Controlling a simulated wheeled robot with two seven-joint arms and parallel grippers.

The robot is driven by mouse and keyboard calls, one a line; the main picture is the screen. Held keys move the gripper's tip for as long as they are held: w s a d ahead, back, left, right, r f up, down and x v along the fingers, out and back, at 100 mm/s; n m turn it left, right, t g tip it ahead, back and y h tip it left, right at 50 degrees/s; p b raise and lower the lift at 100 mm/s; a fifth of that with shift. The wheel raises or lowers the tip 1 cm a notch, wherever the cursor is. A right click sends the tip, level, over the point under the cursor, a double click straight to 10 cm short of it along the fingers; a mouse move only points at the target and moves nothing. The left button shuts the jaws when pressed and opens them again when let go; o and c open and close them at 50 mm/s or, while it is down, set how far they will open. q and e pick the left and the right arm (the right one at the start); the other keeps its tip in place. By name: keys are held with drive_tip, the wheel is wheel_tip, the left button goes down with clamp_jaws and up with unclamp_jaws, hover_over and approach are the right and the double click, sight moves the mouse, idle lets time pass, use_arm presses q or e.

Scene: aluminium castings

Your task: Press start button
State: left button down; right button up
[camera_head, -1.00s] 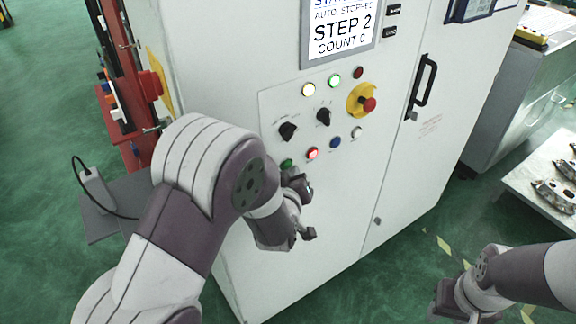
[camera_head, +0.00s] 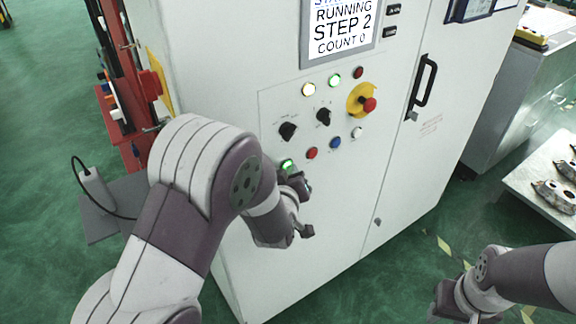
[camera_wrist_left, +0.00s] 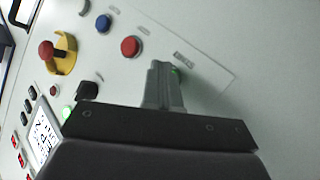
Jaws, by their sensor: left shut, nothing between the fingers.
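The start button is most likely the lit green button (camera_head: 287,165) at the lower left of the cabinet's control panel (camera_head: 330,128). My left gripper (camera_head: 303,186) is just below and right of it in the head view. In the left wrist view the shut, empty fingers (camera_wrist_left: 163,86) point at the panel, and a green glow (camera_wrist_left: 176,71) shows at their tips, mostly hidden behind them. I cannot tell whether they touch the button. The screen (camera_head: 341,27) reads "RUNNING STEP 2 COUNT 0". My right gripper (camera_head: 446,300) is at the lower right, away from the panel; its fingers are unclear.
Beside the green button are a red button (camera_head: 311,153), a blue button (camera_head: 335,142) and a white one (camera_head: 356,132). A red emergency stop (camera_head: 369,104) on yellow and two black knobs sit above. A table with castings (camera_head: 553,193) stands at right.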

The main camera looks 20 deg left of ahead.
use_arm(q)
drive_tip(key=shift+s+d, duration=0.5)
drive_tip(key=shift+d, duration=0.1)
drive_tip(key=s+d, duration=0.1)
drive_tip(key=d, duration=0.1)
drive_tip(key=s+d, duration=0.2)
idle(0.3)
idle(0.6)
